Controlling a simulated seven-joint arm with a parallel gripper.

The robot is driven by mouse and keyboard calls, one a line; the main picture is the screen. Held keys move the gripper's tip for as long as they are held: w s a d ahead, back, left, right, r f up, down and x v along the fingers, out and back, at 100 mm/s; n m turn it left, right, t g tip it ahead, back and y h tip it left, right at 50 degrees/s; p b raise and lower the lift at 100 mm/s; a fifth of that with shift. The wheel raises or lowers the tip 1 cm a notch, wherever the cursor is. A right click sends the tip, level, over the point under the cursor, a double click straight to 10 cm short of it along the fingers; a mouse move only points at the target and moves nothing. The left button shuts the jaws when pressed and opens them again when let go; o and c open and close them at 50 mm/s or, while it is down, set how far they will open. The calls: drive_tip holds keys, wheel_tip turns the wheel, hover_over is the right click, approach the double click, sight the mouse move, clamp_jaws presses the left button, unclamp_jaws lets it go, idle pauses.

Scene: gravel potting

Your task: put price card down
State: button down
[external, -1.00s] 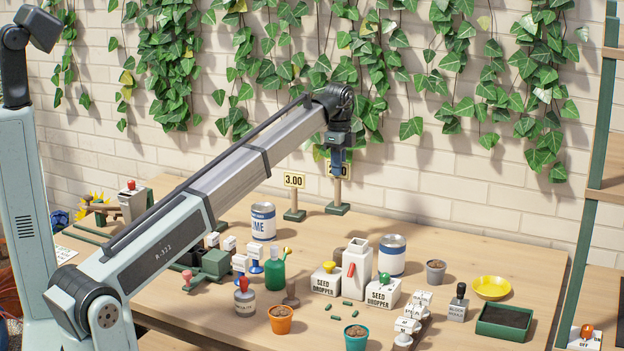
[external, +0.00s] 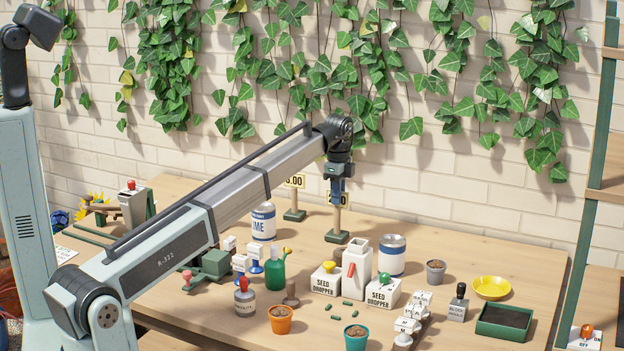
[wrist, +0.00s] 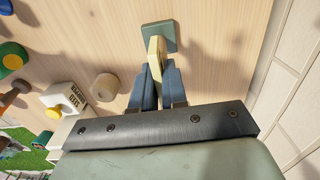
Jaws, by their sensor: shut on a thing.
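The price card (external: 338,219) is a yellow card on a wooden post with a green square base. My gripper (external: 337,190) is shut on its upper part from above and hides most of the card face. The post is upright and the base is at the tabletop; I cannot tell whether it touches. In the wrist view the price card (wrist: 156,55) runs from between the fingers of my gripper (wrist: 157,82) to its green base over the wood.
A second price card (external: 294,196) stands to the left, partly behind my arm. Bare tabletop (external: 480,245) lies to the right.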

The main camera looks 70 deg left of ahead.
drive_tip(key=shift+f, duration=0.15)
drive_tip(key=c, duration=1.2)
unclamp_jaws()
drive_tip(key=shift+o, duration=0.2)
wheel_tip(320, 180, up, 12)
